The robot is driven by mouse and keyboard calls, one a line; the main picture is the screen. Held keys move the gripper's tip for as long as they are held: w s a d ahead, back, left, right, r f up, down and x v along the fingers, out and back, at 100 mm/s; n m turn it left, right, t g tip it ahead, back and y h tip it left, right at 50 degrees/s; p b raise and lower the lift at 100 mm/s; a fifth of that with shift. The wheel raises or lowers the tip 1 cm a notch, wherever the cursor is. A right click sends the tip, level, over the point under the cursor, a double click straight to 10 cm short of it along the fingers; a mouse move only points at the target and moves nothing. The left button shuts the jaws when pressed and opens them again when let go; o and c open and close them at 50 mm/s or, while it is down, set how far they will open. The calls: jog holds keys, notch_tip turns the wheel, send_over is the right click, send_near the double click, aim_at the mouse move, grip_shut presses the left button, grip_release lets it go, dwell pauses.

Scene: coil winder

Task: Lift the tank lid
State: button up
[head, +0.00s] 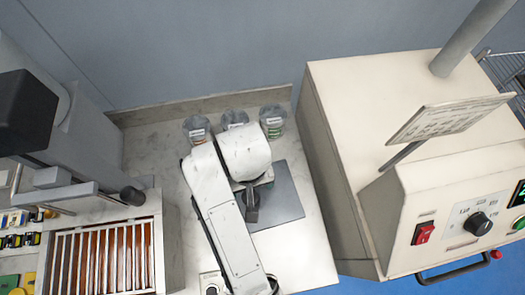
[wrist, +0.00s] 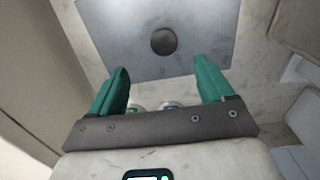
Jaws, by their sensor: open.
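The tank lid appears to be a flat grey square plate (head: 284,205) set in the pale marbled worktop, partly hidden by my arm in the head view. In the wrist view the lid (wrist: 112,38) fills the top middle, with a dark round knob (wrist: 163,41) at its centre. My gripper (wrist: 163,66) is open and empty, its two teal fingers wide apart. The knob shows just beyond the fingertips, between their lines, and does not appear to be gripped.
Several labelled clear cups (head: 272,121) stand along the back of the worktop (head: 150,150). A large cream cabinet (head: 385,95) with a sign and control panel rises close on the right. A grey machine and a slatted tray (head: 105,258) of copper-coloured pieces are on the left.

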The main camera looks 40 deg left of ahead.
notch_tip(320, 180, down, 5)
jog(key=shift+f, duration=0.1)
jog(key=shift+s+a+f+p, duration=0.1)
jog(key=shift+a+f+p, duration=0.1)
jog(key=shift+f, duration=1.15)
jog(key=shift+s+a+f+p, duration=0.1)
jog(key=shift+a+f+p, duration=0.1)
jog(key=shift+f, duration=1.15)
jog(key=shift+w+r, duration=0.1)
grip_shut()
